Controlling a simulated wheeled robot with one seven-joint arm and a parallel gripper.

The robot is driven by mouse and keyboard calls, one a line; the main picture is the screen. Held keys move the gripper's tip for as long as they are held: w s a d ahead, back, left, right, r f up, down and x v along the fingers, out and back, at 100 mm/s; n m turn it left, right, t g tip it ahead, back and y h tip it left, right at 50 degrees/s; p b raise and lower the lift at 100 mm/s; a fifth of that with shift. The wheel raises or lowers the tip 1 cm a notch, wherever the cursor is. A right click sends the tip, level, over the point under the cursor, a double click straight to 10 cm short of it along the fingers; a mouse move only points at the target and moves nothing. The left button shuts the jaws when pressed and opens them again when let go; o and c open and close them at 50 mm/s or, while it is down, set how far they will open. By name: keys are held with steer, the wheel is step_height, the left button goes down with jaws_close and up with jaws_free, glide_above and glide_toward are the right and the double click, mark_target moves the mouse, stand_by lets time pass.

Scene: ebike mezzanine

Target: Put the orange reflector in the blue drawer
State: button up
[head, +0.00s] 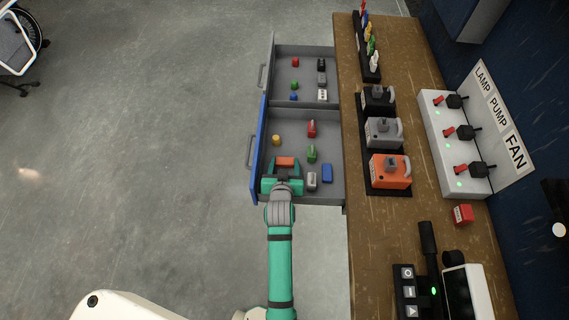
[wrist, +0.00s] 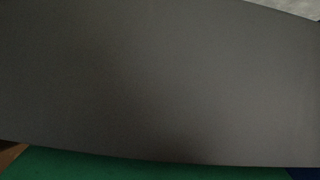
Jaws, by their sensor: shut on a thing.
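The blue drawer is pulled open, and its blue front (head: 258,160) shows at the left side in the head view. My gripper (head: 283,164) is over the near left part of this drawer, close behind the blue front. It is shut on the orange reflector (head: 286,161), which shows between the fingers. I cannot tell whether the reflector touches the drawer floor. The wrist view is filled by a plain dark grey surface with a green strip along the bottom, and the reflector cannot be made out there.
The blue drawer also holds a yellow cylinder (head: 276,140) and red (head: 311,128), green (head: 311,154), grey (head: 312,181) and blue (head: 327,173) pieces. A grey drawer (head: 263,76) beyond stands open with small items. The wooden bench (head: 353,235) lies right.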

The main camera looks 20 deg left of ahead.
steer(key=shift+f, duration=0.1)
steer(key=o, duration=1)
steer(key=shift+o, duration=0.2)
steer(key=v, duration=1.2)
steer(key=shift+s+d, duration=0.1)
